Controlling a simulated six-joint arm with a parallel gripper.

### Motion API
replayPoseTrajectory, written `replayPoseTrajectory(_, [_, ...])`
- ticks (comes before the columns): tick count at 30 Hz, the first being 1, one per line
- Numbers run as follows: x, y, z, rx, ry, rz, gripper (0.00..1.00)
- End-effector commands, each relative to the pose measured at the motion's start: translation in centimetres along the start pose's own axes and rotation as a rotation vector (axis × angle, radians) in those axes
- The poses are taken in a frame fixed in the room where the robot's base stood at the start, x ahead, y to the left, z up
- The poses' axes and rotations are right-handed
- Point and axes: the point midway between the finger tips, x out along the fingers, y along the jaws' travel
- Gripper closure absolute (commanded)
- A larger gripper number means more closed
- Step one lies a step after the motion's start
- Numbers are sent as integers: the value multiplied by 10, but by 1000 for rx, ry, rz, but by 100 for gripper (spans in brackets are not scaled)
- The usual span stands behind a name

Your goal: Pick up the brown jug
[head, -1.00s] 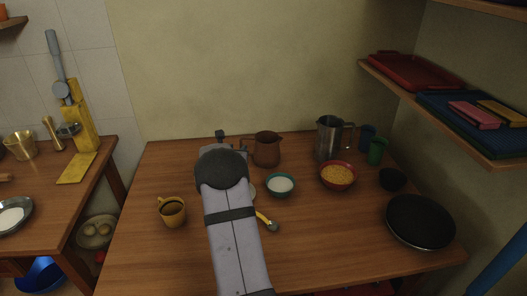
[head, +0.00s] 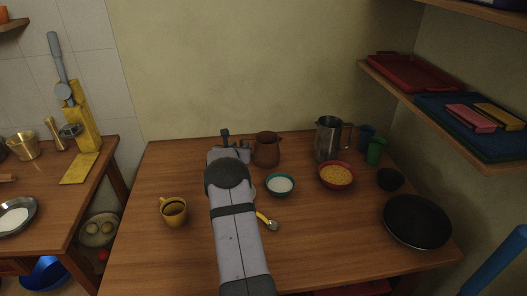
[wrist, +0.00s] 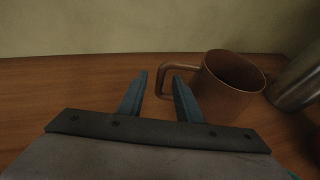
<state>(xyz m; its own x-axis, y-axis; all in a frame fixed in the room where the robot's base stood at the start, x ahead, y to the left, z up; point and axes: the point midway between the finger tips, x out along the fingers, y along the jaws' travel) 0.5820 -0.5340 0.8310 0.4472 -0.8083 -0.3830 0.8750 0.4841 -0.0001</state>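The brown jug (head: 267,150) stands upright near the back of the wooden table, just right of my gripper in the head view. In the wrist view the brown jug (wrist: 230,92) has an open top, and its handle points left. My gripper (wrist: 160,77) is open, with two dark fingers set apart. The handle shows between and just beyond the fingertips, with the right finger close to the jug's side. I cannot tell whether they touch.
A teal bowl of white contents (head: 280,185), a red bowl of yellow food (head: 336,175) and a metal pitcher (head: 328,140) stand right of the jug. A yellow mug (head: 173,211) is at left, and a black pan (head: 418,221) at right. A wall rises behind.

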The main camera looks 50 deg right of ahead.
Motion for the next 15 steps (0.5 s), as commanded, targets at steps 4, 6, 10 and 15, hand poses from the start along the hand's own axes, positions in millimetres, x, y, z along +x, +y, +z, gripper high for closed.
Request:
replayPoseTrajectory(4, [0,0,0,0,0,0,80])
replayPoseTrajectory(6, [0,0,0,0,0,0,97])
replayPoseTrajectory(10, [0,0,0,0,0,0,100])
replayPoseTrajectory(15, [0,0,0,0,0,0,100])
